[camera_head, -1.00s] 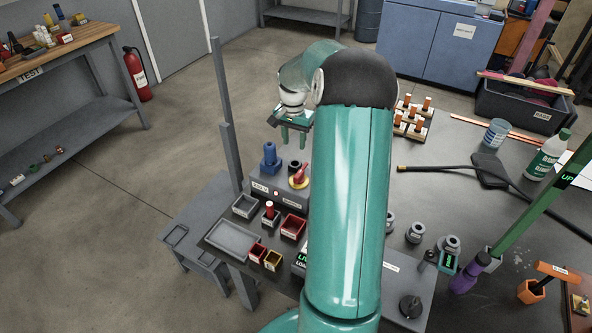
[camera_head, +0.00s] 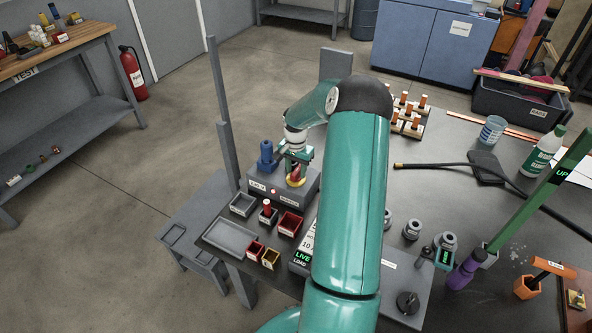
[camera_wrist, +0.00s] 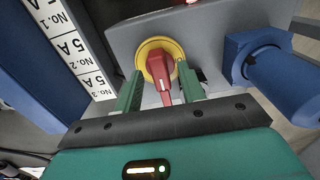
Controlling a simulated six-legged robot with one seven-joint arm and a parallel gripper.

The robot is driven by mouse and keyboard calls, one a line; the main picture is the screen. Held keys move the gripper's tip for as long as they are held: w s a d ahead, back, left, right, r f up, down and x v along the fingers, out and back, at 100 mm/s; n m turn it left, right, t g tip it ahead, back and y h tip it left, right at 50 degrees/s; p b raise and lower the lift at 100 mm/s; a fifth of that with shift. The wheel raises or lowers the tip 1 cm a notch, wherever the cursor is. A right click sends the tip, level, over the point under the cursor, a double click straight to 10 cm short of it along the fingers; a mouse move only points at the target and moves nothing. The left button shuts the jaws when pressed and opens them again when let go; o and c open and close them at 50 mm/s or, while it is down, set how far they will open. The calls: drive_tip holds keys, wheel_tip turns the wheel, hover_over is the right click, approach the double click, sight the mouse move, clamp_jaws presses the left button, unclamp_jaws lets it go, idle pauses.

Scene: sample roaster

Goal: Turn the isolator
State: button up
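The isolator has a red handle (camera_wrist: 160,68) on a yellow round plate (camera_wrist: 148,46), mounted on a grey box (camera_wrist: 120,38). In the head view the yellow plate (camera_head: 297,182) shows under my gripper (camera_head: 296,166), on the box (camera_head: 258,200) at the table's far left corner. In the wrist view my gripper (camera_wrist: 161,78) is open, with one green finger on each side of the red handle. Narrow gaps show beside the handle's near end, so it is not clearly clamped. The handle's long end points toward my palm. Part of the isolator is hidden by my gripper in the head view.
A blue connector (camera_wrist: 275,75) stands close to the right of the isolator in the wrist view, and left in the head view (camera_head: 266,157). A red lamp glows on the box. Small bins (camera_head: 290,224) and a grey tray (camera_head: 229,238) stand in front. A green LIVE display (camera_head: 301,256) is lit.

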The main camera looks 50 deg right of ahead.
drive_tip(key=shift+f, duration=0.3)
clamp_jaws()
